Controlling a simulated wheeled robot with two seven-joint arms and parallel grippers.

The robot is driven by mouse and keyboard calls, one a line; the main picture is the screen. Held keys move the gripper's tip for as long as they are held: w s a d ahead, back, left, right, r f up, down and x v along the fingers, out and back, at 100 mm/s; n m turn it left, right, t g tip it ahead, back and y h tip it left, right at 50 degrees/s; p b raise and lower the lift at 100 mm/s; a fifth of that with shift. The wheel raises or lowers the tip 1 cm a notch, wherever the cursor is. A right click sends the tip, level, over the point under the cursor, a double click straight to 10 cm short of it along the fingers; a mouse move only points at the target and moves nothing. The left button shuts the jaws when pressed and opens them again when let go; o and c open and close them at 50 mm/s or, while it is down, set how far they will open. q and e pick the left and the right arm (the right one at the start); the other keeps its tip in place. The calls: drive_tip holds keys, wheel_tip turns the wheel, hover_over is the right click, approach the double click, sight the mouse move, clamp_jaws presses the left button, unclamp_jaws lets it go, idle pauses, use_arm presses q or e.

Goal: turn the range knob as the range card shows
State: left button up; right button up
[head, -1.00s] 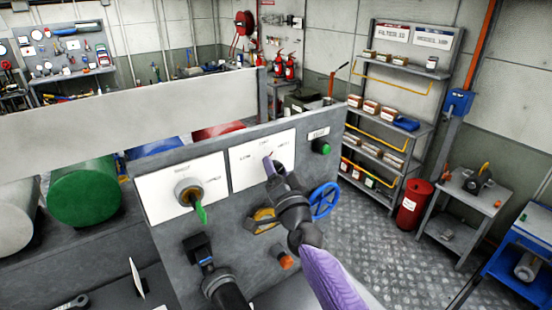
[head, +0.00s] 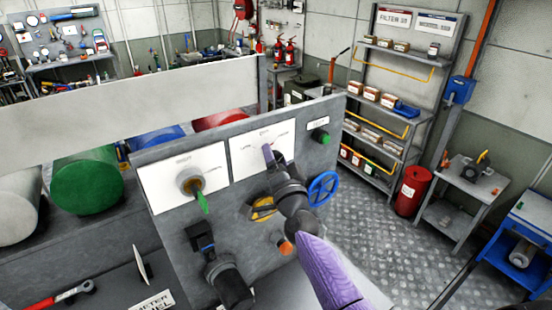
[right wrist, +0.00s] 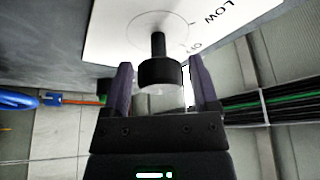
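A black knob (right wrist: 160,73) on a short shaft stands out from a white plate with LOW and a partly seen second word in the right wrist view. My right gripper (right wrist: 163,88) is open, with one purple finger on each side of the knob and visible gaps. In the head view my right gripper (head: 267,153) is at the right-hand white plate (head: 241,167) and hides the knob. Lettering there is too small to read. I cannot identify the range card.
The grey panel (head: 225,223) also carries a blue handwheel (head: 323,189), a green button (head: 319,137), a yellow part (head: 262,209) and an orange knob (head: 286,249). A small white card (head: 141,264) stands on the bench below.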

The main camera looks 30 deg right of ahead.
drive_tip(key=shift+o, duration=0.5)
drive_tip(key=v, duration=1)
drive_tip(key=shift+b, duration=0.45)
